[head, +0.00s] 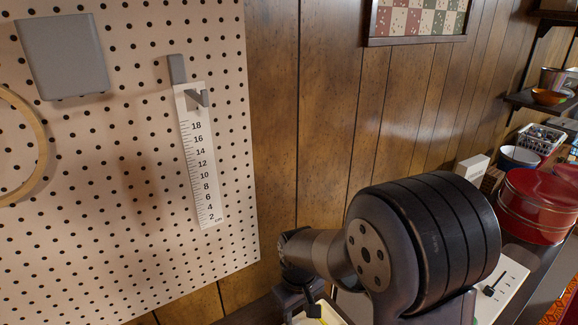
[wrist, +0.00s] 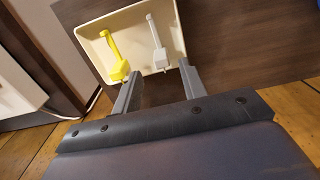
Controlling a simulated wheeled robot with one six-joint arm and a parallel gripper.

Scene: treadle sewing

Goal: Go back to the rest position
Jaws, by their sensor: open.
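In the tray lie a yellow tool (wrist: 112,48) and a white tool (wrist: 157,45). In the head view my arm fills the lower right, and my gripper shows only partly at the bottom edge, with its fingers mostly out of sight.
A pegboard (head: 95,170) stands at the left, with a white ruler (head: 200,158) hanging from a grey hook. A brown wooden surface (wrist: 235,45) lies around the tray. Red round containers (head: 535,207) stand at the right, beyond my arm.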

